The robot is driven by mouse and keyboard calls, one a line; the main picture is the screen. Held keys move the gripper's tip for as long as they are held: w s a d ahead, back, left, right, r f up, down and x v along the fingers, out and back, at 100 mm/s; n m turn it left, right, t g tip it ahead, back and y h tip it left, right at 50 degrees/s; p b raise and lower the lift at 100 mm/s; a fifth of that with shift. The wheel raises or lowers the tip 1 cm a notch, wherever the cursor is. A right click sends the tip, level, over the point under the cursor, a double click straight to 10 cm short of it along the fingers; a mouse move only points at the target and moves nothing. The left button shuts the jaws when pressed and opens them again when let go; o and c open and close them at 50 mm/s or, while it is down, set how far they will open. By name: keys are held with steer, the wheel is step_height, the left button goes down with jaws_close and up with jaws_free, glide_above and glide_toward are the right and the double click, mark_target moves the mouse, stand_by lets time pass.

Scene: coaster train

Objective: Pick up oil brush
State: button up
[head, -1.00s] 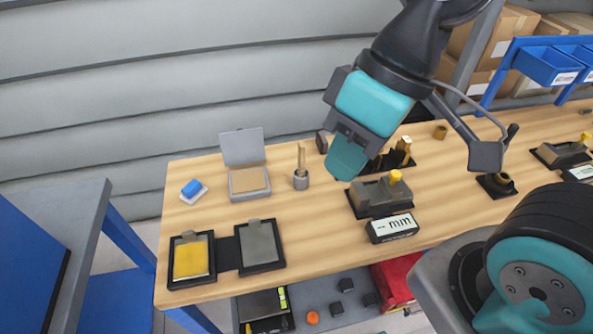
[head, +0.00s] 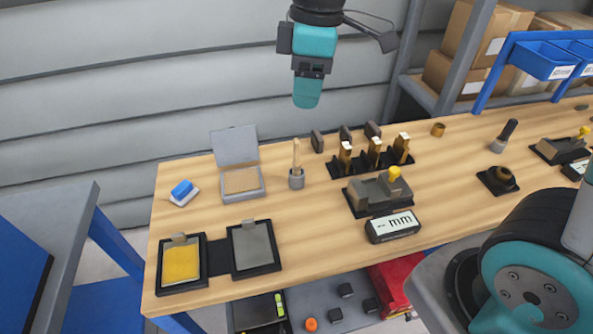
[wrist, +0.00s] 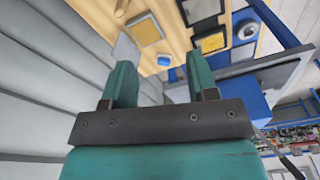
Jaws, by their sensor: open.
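The likely oil brush (head: 296,155) has a pale wooden handle and stands upright in a small grey cup (head: 297,181) on the wooden bench. In the head view my gripper (head: 307,101) hangs pointing down, high above the bench toward the back wall. It is above and slightly right of the brush in the picture, clear of it. In the wrist view my gripper (wrist: 161,82) shows two teal fingers spread apart with nothing held between them.
Left of the brush are an open grey box (head: 241,195) and a blue block (head: 181,188). Framed yellow (head: 181,263) and grey plates (head: 252,246) lie in front.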

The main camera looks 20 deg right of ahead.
steer(key=w+d+f+n+h+b, duration=0.1)
steer(key=w+d+f+n, duration=0.15)
steer(key=w, duration=0.45)
steer(key=p, duration=0.2)
glide_toward(297, 152)
steer(key=shift+n, duration=0.35)
steer(key=f, duration=0.2)
steer(key=w+f, duration=0.1)
steer(key=f, duration=0.2)
steer(key=shift+w+d+f, duration=0.3)
steer(key=shift+d+f, duration=0.05)
steer(key=shift+f, duration=0.05)
steer(key=shift+s+a+f+p, duration=0.1)
steer(key=shift+f+p, duration=0.3)
steer(key=shift+f, duration=0.9)
steer(key=shift+s+a+f+p, duration=0.15)
steer(key=shift+f+p, duration=0.25)
steer(key=shift+f, duration=0.95)
steer(key=shift+w, duration=0.1)
jaws_close()
